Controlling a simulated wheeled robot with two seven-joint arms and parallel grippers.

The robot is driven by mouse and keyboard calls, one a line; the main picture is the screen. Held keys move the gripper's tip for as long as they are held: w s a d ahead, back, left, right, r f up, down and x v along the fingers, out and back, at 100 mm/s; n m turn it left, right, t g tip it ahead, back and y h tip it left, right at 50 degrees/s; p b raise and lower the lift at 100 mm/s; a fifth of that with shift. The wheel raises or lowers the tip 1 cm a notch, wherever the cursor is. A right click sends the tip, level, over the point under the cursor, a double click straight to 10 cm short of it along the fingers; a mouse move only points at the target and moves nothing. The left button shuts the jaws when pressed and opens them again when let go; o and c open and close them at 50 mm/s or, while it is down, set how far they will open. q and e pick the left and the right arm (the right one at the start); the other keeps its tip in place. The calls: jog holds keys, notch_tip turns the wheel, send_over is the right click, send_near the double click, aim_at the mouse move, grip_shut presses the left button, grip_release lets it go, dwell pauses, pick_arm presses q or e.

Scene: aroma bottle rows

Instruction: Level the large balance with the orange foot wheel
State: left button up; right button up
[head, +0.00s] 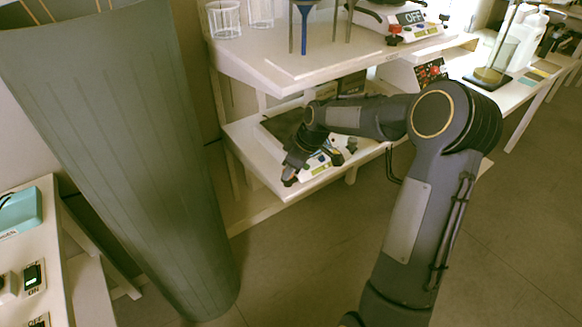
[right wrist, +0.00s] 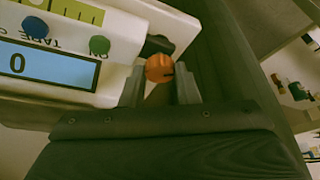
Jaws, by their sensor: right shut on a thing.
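The large balance (head: 337,158) stands on the lower shelf in the head view, partly hidden by my right arm. The orange foot wheel (right wrist: 159,68) is at the balance's corner, between the two grey fingers of my right gripper (head: 290,172). The fingers are shut on the wheel. A dark foot part shows just behind it. My left gripper is not in view.
A large grey-green column (head: 120,140) stands at left, beside a bench (head: 62,290) with switches. Open floor lies in front.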

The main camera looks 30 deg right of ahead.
jog(key=o, duration=1)
jog(key=p+v, duration=0.1)
jog(key=v, duration=0.6)
jog(key=shift+s+d+r, duration=0.1)
jog(key=shift+s+r, duration=0.1)
jog(key=shift+r, duration=0.15)
